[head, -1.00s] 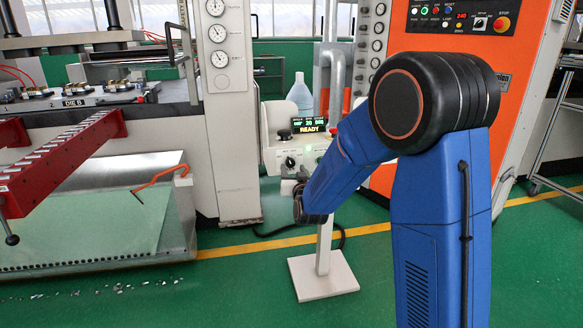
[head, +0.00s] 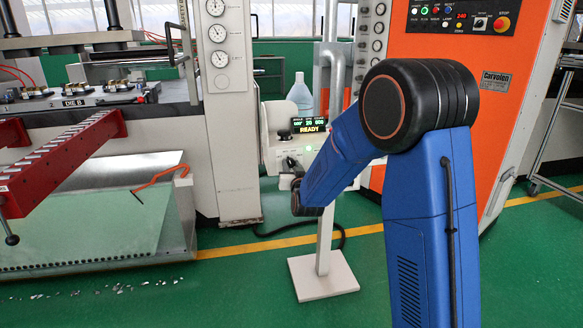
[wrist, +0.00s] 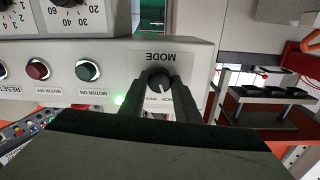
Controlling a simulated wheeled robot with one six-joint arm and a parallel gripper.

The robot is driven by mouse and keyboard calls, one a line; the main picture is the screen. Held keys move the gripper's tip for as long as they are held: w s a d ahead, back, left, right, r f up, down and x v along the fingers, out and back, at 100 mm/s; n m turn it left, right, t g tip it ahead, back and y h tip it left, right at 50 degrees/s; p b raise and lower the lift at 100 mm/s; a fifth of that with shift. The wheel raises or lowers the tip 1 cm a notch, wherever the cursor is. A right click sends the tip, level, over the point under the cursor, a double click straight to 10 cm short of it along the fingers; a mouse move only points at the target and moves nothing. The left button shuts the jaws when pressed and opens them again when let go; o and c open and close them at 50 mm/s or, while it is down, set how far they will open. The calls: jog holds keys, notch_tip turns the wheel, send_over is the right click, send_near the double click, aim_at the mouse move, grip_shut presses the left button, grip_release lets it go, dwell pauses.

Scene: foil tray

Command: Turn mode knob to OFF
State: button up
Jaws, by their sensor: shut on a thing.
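The black mode knob (wrist: 159,80) is on the white control panel (wrist: 205,62) in the wrist view, under the upside-down word MODE. My gripper (wrist: 161,92) is shut on the knob, with one dark finger on each side of it. The knob's white pointer line shows between the fingers, but the fingers partly cover the position labels, so I cannot tell the setting. In the head view the control box (head: 275,150) stands on a post with its display (head: 309,126) reading READY. My arm and gripper hide the knob there.
A green button (wrist: 87,70) marked MOTOR ON and a red button (wrist: 38,69) marked MOTOR OFF sit beside the knob. A small green light (wrist: 119,99) is lit. An orange machine (head: 500,110) stands right; a press (head: 232,150) stands left.

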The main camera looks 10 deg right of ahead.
jog(key=n, duration=0.4)
jog(key=shift+n, duration=1.9)
jog(key=o, duration=1)
jog(key=shift+o, duration=0.2)
jog(key=s, duration=1.7)
jog(key=shift+s+a+f, duration=0.2)
jog(key=shift+s, duration=0.05)
